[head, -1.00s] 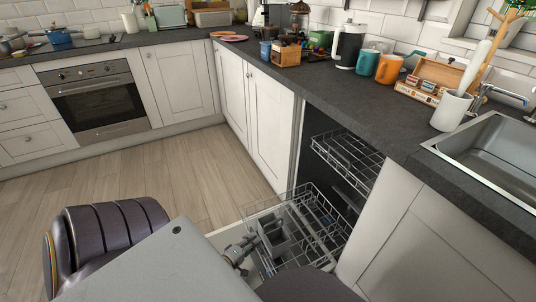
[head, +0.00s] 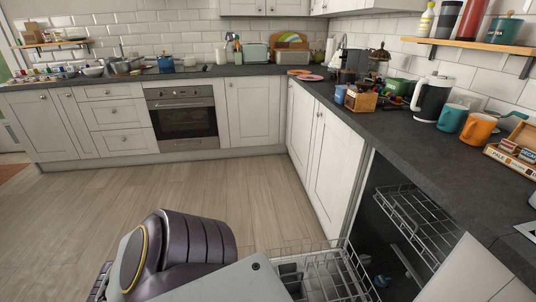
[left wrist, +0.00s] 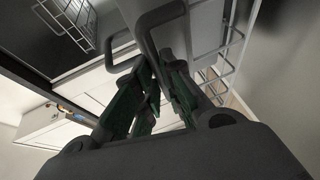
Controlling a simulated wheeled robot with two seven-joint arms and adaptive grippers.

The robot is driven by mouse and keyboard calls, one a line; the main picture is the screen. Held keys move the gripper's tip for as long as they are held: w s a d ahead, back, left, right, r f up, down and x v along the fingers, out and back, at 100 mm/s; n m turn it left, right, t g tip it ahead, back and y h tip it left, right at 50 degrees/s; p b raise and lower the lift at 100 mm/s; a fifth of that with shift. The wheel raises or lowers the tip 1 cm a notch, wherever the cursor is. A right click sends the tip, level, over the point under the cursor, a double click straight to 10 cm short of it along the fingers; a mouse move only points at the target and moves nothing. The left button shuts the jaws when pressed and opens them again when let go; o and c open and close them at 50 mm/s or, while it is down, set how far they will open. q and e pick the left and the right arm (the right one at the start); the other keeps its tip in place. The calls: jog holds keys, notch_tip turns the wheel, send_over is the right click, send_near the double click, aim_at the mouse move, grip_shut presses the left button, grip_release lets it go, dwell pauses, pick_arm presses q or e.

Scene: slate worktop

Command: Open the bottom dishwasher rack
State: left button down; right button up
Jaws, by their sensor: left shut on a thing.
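The bottom rack (head: 335,262), a pale wire basket, sticks out of the open dishwasher at the bottom of the head view. Its front part is hidden or cut off. My left gripper (left wrist: 152,82) shows in the left wrist view, with green pads drawn together at grey bars of the bottom rack (left wrist: 232,48). It is shut on the rack; I cannot tell exactly which bar it grips. In the head view I cannot make out this gripper. The upper rack (head: 418,212) sits inside the dishwasher and also shows in the left wrist view (left wrist: 70,22). My right gripper is not in view.
White cabinets (head: 330,150) stand beside the dishwasher opening. The slate worktop (head: 400,145) above holds mugs, a kettle (head: 433,98) and a wooden box (head: 361,101). The wooden floor (head: 110,215) left of the rack is clear up to the oven (head: 182,117).

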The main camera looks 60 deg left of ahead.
pick_arm(q)
jog(key=c, duration=1.5)
grip_release()
jog(key=shift+s, duration=0.15)
jog(key=shift+s+d+r, duration=0.15)
jog(key=shift+s+r, duration=0.2)
jog(key=shift+s, duration=1.55)
jog(key=shift+s+d+r, duration=0.1)
jog(key=shift+s+r, duration=0.25)
jog(key=shift+s, duration=1.6)
jog(key=shift+s+d+r, duration=0.15)
jog(key=shift+s+r, duration=0.2)
jog(key=shift+s, duration=1.55)
jog(key=shift+s, duration=0.1)
